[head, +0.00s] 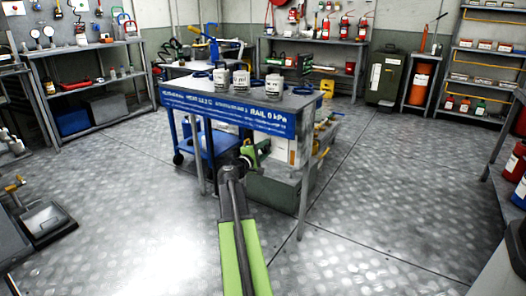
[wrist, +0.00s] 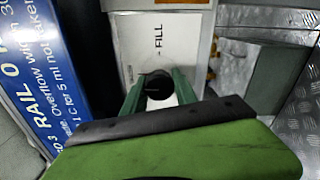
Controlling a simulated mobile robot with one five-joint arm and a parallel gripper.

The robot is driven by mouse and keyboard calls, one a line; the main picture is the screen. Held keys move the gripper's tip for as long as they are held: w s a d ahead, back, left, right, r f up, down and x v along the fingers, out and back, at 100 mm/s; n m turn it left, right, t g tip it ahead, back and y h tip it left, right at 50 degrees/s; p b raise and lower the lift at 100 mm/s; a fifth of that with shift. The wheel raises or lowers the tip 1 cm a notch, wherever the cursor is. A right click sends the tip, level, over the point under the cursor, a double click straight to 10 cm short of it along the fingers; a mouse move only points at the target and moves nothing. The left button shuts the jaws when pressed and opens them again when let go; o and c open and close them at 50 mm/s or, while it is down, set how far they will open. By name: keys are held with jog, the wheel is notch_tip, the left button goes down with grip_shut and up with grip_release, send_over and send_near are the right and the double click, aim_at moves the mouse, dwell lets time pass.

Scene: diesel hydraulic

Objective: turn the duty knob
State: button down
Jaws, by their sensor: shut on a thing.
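The duty knob (wrist: 156,84) is a round black knob on a white panel (wrist: 185,42) marked "FILL" in the wrist view. My gripper (wrist: 158,88) has its two green fingers on either side of the knob and is shut on it. The knob's pointer or setting cannot be made out. In the head view my gripper (head: 251,156) is at the front of the workbench, below the blue sign, and the knob is hidden there.
The blue rail sign (head: 228,110) runs along the front edge of the bench (head: 187,86). Several labelled cans (head: 241,80) stand on top. A bench leg (head: 303,200) is to the right of my arm. Open metal floor (head: 390,200) lies to the right.

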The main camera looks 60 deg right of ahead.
jog(key=shift+s+d, duration=0.1)
jog(key=shift+s, duration=0.1)
jog(key=c, duration=1)
grip_release()
jog(key=shift+o, duration=0.2)
jog(key=shift+w, duration=0.1)
jog(key=shift+a, duration=0.2)
jog(key=a, duration=1.7)
